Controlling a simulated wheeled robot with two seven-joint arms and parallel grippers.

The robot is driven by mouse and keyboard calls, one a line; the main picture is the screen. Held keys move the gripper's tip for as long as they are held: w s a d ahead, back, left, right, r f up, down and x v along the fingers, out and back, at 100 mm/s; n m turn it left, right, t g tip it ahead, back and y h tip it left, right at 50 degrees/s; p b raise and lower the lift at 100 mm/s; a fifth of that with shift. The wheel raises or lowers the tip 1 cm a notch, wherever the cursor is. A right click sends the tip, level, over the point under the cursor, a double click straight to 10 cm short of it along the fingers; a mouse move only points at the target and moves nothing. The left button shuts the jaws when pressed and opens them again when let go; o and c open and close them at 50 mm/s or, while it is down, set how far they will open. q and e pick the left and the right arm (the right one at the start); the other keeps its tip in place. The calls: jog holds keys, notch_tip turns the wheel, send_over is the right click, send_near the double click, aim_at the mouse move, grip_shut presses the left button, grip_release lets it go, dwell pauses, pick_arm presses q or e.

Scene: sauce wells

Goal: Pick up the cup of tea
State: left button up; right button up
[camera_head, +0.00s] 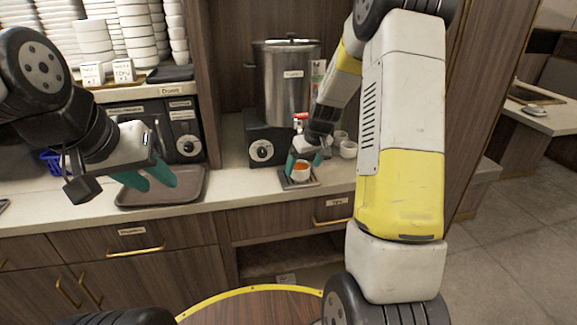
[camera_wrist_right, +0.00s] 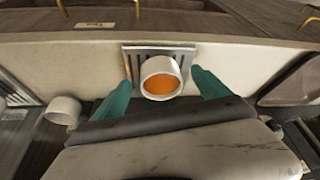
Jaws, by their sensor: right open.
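The cup of tea (camera_head: 300,170) is white with orange-brown tea in it. It stands upright on a small drip tray (camera_head: 313,181) below the dispenser's tap. In the right wrist view the cup (camera_wrist_right: 160,78) is between the two teal fingers of my right gripper (camera_wrist_right: 162,88), with a gap on both sides. My right gripper (camera_head: 304,165) is open around the cup in the head view. My left gripper (camera_head: 152,180) is open and empty, above a brown tray at the left.
A steel tea urn (camera_head: 285,80) stands behind the cup. Several white cups (camera_head: 347,149) stand to its right. A brown tray (camera_head: 190,194) lies on the counter to the left. Stacked white dishes (camera_head: 135,30) fill the shelf above. The counter front edge is close to the cup.

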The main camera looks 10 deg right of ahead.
jog(key=x, duration=0.4)
jog(key=shift+w+f, duration=0.15)
jog(key=shift+f, duration=0.05)
jog(key=shift+c, duration=0.5)
jog(key=c, duration=1.4)
jog(key=shift+c, duration=0.9)
jog(key=shift+r, duration=0.15)
